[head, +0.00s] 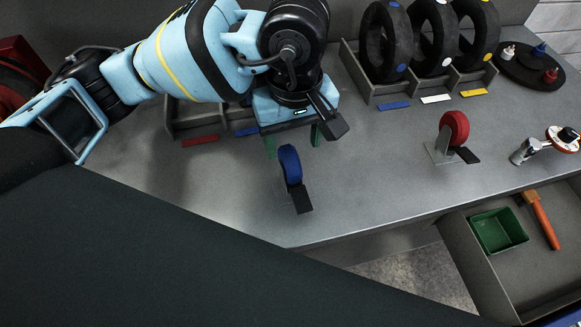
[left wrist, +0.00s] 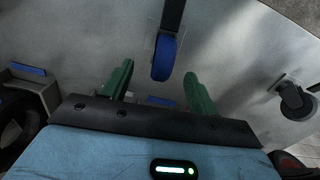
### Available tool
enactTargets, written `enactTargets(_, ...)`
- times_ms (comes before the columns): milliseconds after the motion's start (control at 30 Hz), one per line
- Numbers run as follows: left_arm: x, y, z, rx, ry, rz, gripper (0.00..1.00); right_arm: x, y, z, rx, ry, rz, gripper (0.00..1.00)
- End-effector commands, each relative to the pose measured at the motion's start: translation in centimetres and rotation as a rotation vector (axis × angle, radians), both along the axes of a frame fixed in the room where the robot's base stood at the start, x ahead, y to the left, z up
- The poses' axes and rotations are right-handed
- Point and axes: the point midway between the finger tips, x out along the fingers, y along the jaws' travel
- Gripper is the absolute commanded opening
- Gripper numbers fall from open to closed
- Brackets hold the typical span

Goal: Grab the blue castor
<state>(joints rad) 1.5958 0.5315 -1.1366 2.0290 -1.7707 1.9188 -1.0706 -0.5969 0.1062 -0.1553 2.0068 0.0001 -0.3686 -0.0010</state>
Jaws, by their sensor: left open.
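The blue castor (head: 290,164) stands on the grey bench in the head view, with a black plate (head: 302,199) at its front. It also shows in the left wrist view as a blue wheel (left wrist: 164,58), just beyond and between the two green fingertips. My left gripper (head: 293,142) is open and empty, its green fingers just behind and above the castor in the head view. In the left wrist view the open fingers (left wrist: 157,82) are spread to either side of the wheel's line. My right gripper is not in view.
A red castor (head: 454,128) stands to the right on the bench. Large black tyres (head: 433,38) stand in a grey rack behind. A dark round tray (head: 523,70) holds small bottles. An open drawer with a green bin (head: 498,230) juts out at the front right. Bench space around the blue castor is clear.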

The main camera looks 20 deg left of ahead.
Motion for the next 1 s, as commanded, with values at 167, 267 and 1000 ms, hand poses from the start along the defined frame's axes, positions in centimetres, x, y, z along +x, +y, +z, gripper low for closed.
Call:
enactTargets(167, -0.1, 0.1, -1.8, 0.000, 0.004, 0.001, 0.59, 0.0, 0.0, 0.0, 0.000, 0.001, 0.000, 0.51)
enactTargets(267, -0.1, 0.0, -2.0, -0.001, 0.001, 0.001, 0.59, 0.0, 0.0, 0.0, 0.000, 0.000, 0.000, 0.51)
enactTargets(1000, -0.6, 0.3, -7.2, -0.001, 0.002, 0.001, 0.59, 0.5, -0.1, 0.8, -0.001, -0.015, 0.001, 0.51)
